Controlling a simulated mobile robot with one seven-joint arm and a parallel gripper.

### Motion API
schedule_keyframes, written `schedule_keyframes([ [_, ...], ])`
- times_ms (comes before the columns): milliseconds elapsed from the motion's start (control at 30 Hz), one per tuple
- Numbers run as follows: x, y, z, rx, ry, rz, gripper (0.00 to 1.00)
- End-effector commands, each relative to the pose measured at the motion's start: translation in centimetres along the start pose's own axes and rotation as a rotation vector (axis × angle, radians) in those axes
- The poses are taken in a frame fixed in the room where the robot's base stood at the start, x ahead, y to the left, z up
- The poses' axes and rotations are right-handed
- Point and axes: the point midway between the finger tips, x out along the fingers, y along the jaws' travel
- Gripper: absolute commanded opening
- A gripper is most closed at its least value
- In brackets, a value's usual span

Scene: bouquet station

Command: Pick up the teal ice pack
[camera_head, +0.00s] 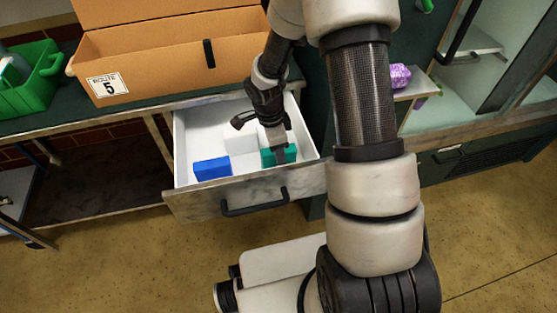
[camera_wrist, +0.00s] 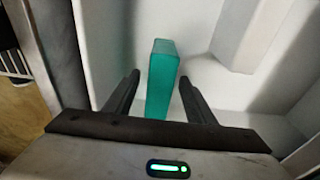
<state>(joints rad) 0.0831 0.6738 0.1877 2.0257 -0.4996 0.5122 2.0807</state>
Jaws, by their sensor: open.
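The teal ice pack (camera_head: 290,153) stands on edge in the open white drawer (camera_head: 190,129), near its front right part. In the wrist view the teal ice pack (camera_wrist: 162,75) is an upright narrow block, with its near end between my fingers. My gripper (camera_wrist: 158,85) is open, with one finger on each side of the pack and a visible gap on both sides. In the head view my gripper (camera_head: 277,150) reaches down into the drawer and covers part of the pack.
A blue block (camera_head: 212,168) lies in the drawer to the left, and a white block (camera_head: 240,140) sits behind. The drawer's front panel with its handle (camera_head: 255,203) is close by. A cardboard box (camera_head: 150,65) and a green crate (camera_head: 38,85) stand on the counter above.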

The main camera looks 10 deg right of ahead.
Motion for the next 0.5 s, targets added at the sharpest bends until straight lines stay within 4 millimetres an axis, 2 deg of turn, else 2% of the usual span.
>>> schedule_keyframes([
  [33,1.3,0.1,-0.1,0.001,-0.001,0.004,0.5],
  [200,3.2,0.1,-0.1,0.0,0.0,0.001,0.5],
  [467,3.4,0.0,-0.1,0.0,-0.001,-0.001,0.5],
  [500,3.4,0.0,-0.1,0.0,0.0,-0.001,0.47],
])
